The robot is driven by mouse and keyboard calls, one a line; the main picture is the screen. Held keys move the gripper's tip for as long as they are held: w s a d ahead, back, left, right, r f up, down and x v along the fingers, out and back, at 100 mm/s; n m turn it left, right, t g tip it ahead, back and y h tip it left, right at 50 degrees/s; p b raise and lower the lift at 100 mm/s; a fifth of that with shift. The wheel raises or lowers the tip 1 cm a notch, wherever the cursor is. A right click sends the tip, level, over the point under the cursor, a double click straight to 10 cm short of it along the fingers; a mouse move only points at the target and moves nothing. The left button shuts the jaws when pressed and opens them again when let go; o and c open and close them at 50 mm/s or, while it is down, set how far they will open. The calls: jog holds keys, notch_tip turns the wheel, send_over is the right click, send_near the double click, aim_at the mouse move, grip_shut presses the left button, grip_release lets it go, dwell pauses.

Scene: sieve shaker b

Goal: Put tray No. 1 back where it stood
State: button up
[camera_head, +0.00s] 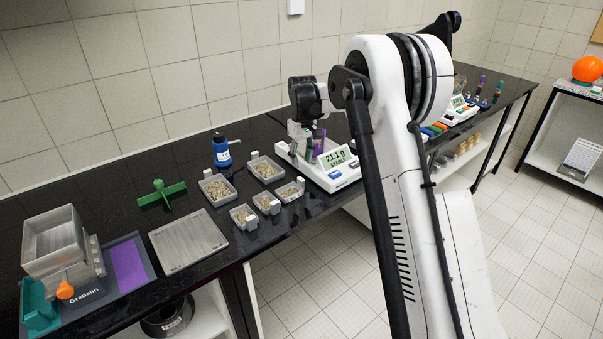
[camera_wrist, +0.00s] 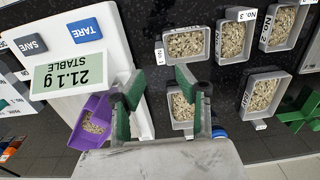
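Tray No. 1 (camera_wrist: 187,44) is a small grey tray of pale grains, with its "No. 1" label at its left side in the wrist view. It stands on the black counter, nearest the scale in the front row of trays, and also shows in the head view (camera_head: 290,191). My gripper (camera_wrist: 157,77) has green pads set apart, with bare counter visible between them. It is beside the scale's rear part and apart from tray No. 1. In the head view, my arm partly hides it.
The scale (camera_head: 332,172) reads 21.1 g, stable. A purple scoop with grains (camera_wrist: 92,122) is close to my left-hand finger. Other grain trays stand nearby, including one (camera_wrist: 183,106) partly behind my right-hand finger. A blue bottle (camera_head: 221,155) stands behind the trays.

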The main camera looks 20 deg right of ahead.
jog(key=s+a+r+m+t, duration=0.2)
jog(key=s+a+r+t, duration=0.1)
jog(key=s+r, duration=1.75)
jog(key=s+f+m+t, duration=0.1)
jog(key=s+f+t, duration=0.1)
jog(key=s, duration=1)
jog(key=s+a+f+m+t, duration=0.1)
jog(key=s+f, duration=0.4)
jog(key=s, duration=0.8)
jog(key=shift+s+f+t, duration=0.15)
jog(key=shift+f+t, duration=0.1)
jog(key=shift+t, duration=0.35)
jog(key=shift+f, duration=0.1)
notch_tip(320, 180, down, 5)
jog(key=b, duration=0.5)
jog(key=shift+f+b, duration=0.1)
jog(key=shift+b, duration=0.25)
